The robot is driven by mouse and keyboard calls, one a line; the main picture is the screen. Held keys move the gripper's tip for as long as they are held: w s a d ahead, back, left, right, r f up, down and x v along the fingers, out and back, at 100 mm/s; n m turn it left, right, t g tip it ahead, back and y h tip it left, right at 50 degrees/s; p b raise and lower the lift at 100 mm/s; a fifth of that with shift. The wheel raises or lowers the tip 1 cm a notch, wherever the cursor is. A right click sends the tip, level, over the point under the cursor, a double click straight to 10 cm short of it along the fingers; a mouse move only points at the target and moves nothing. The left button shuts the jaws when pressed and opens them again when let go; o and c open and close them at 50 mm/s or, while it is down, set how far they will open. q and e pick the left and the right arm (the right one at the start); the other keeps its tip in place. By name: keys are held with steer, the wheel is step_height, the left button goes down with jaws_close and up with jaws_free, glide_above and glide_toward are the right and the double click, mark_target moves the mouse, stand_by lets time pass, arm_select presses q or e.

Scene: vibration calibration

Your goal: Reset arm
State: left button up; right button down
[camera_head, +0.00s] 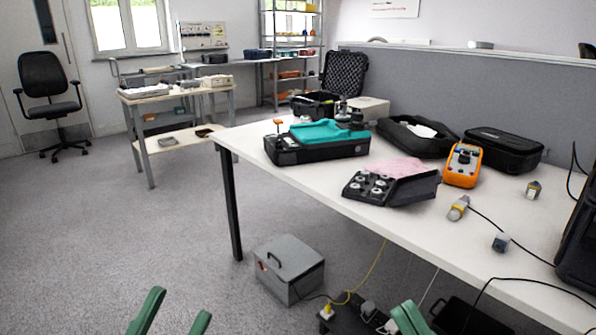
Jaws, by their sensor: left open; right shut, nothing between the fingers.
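My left gripper (174,318) shows at the bottom edge, left of the middle. Its two green fingers are apart, with only grey floor between them. My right gripper (408,318) shows at the bottom edge, right of the middle. Its green fingers are together and hold nothing. Both grippers appear low in the picture, in front of the white table (330,205), and touch nothing that I can see. The arms behind the fingers are out of view.
The table bears a teal-lined black case (318,143), a black knob box (378,187), an orange meter (462,165), dark cases (503,148) and small sensors (458,208). A grey metal box (290,268) and cables are on the floor.

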arm_select(q)
steer(key=w+a+f+n+g+y+p, duration=0.3)
steer(key=w+f+n+g+y+p, duration=0.5)
steer(key=p, duration=1)
arm_select(e)
steer(key=w+d+f+m+g+h, duration=0.2)
steer(key=w+d+f+m+h, duration=0.2)
steer(key=w+f+m+h, duration=0.6)
arm_select(q)
steer(key=s+a+f+n+g+y+p, duration=0.1)
steer(key=s+f+g+y+p, duration=0.3)
steer(key=s+f+p, duration=0.4)
steer(key=s+n+y+p, duration=0.1)
steer(key=s+p, duration=0.1)
steer(key=p, duration=0.3)
steer(key=shift+a+g, duration=0.25)
steer(key=shift+g, duration=0.15)
arm_select(e)
steer(key=s+d+f+m+g+h, duration=0.1)
steer(key=s+f+m+g+h, duration=0.1)
steer(key=s+f+g+h, duration=0.1)
steer(key=s+f+m+g+h, duration=0.2)
steer(key=s+g, duration=0.3)
steer(key=s, duration=0.3)
steer(key=shift+s+d+f+h, duration=0.2)
steer(key=shift+d+f+h, duration=0.25)
steer(key=shift+f, duration=0.3)
